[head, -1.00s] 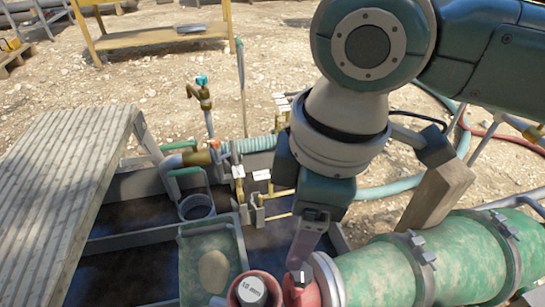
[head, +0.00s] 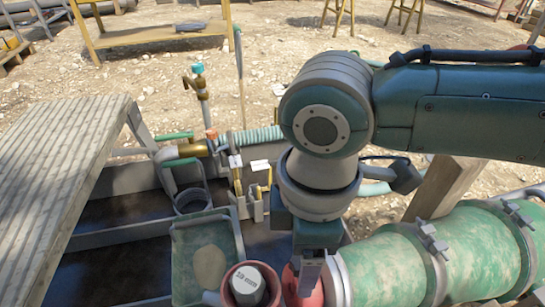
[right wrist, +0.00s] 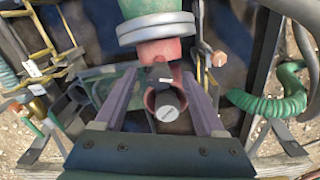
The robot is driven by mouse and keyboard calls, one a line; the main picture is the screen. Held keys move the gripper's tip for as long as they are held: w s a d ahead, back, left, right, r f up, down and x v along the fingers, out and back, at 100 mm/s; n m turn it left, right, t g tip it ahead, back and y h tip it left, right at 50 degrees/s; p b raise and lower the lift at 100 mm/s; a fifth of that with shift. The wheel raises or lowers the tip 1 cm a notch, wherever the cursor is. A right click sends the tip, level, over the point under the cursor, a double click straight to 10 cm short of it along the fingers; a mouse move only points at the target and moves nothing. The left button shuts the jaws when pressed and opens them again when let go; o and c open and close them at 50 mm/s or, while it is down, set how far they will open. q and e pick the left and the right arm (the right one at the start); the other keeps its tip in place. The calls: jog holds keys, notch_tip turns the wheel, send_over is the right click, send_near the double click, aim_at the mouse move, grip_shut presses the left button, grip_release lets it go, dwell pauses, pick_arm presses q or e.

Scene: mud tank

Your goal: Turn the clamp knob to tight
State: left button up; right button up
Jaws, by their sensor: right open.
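A small dark knob (right wrist: 158,73), which looks like the clamp knob, sits on the red nozzle end (right wrist: 160,50) of a green pipe in the right wrist view. In the head view my right gripper (head: 311,272) points down over the red part and hides the knob. My left gripper is not in view.
The green pipe (head: 390,268) with metal clamp bands lies at lower right. A green tray (head: 187,262) with a tan stone stands left of the cup. A brass tap (head: 202,90) with a blue handle stands behind. A wooden walkway (head: 65,165) fills the left.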

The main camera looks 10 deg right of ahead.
grip_shut()
dwell(0.5)
